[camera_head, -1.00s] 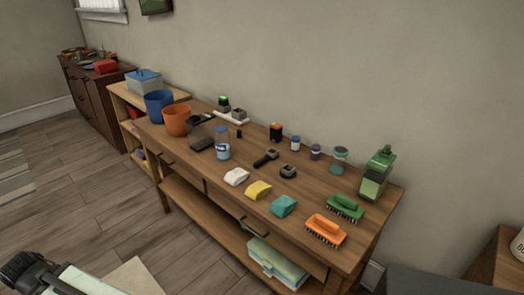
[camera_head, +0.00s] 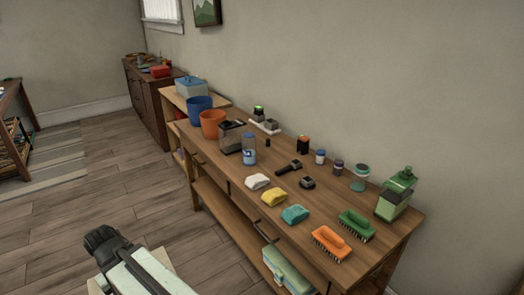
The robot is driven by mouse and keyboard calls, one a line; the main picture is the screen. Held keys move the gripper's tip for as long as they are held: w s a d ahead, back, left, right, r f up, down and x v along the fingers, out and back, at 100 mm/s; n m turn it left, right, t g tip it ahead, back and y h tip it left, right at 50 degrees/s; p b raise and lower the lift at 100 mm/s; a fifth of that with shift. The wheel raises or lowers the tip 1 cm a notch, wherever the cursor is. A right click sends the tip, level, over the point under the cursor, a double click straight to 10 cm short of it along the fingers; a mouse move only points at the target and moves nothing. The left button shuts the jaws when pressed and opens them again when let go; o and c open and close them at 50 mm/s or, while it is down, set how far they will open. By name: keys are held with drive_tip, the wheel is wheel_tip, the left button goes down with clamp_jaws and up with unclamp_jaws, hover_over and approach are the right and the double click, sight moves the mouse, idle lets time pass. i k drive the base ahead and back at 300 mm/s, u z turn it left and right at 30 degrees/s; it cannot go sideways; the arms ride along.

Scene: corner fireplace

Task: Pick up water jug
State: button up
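A clear container with a dark top (camera_head: 232,137) stands on the long wooden table, in front of the orange bucket. A small clear bottle with a blue label (camera_head: 249,150) stands just beside it. I cannot tell for sure which of these is the water jug. My gripper (camera_head: 100,240) is the dark end of my pale arm at the lower left. It is over the floor, well apart from the table and touching nothing that I can see. Its fingers are too unclear to tell open from shut.
A blue bucket (camera_head: 199,109) and an orange bucket (camera_head: 212,124) stand at the table's far end. The wooden floor (camera_head: 110,175) left of the table is clear.

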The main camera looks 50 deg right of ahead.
sight(248, 139)
drive_tip(key=z, duration=0.2)
drive_tip(key=i, duration=1)
drive_tip(key=u, duration=0.05)
